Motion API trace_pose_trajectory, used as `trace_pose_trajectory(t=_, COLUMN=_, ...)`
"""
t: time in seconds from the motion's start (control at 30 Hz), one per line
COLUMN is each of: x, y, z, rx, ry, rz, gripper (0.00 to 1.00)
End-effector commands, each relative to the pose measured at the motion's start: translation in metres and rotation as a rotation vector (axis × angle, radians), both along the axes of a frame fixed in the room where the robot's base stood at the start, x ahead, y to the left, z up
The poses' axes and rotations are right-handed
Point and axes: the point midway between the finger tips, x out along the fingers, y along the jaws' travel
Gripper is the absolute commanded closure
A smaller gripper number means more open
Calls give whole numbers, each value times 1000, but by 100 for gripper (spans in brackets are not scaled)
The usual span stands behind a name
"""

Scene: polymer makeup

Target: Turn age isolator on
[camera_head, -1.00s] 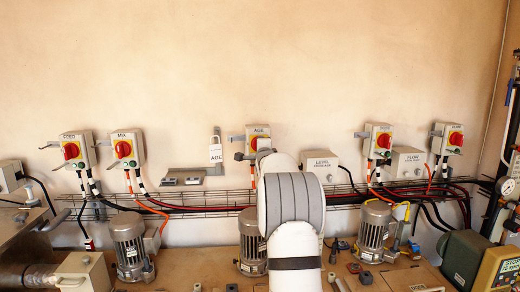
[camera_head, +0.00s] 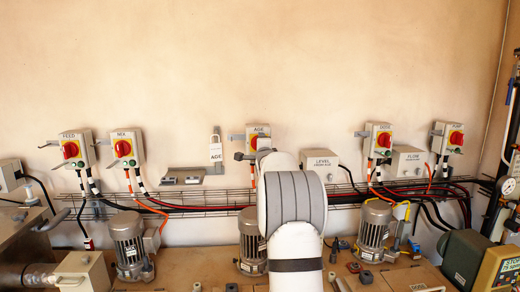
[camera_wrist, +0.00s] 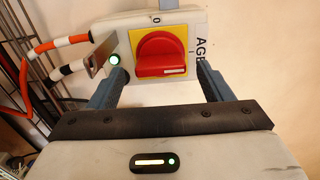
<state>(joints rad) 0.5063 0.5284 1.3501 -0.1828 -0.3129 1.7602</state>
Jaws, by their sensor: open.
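The age isolator (camera_head: 257,133) is a light grey wall box with a red rotary handle on a yellow plate, in the middle of the head view. In the wrist view the red handle (camera_wrist: 160,56) lies sideways, its white mark at the right end, on the side of the "I". The "0" is at the picture's top and "AGE" reads down the right side. A green lamp (camera_wrist: 115,60) glows at the box's left. My gripper (camera_wrist: 160,82) is open, one finger on each side of the handle. Whether the fingers touch it I cannot tell.
Similar isolator boxes, feed (camera_head: 76,149) and mix (camera_head: 127,149), are on the left and others on the right. A padlock tag (camera_head: 215,150) hangs left of the age box. Wire cable trays run below, and motors (camera_head: 130,246) stand on the bench. The wall above is clear.

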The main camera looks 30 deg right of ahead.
Motion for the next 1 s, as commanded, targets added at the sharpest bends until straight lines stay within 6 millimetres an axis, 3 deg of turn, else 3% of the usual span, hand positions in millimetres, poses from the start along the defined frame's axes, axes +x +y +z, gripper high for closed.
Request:
trace_pose_trajectory(t=0.43, x=-54, y=27, z=-1, rx=-1, ry=-3, rz=0, gripper=27)
trace_pose_trajectory(t=1.0, x=-61, y=30, z=1, rx=-1, ry=-2, rz=-1, gripper=27)
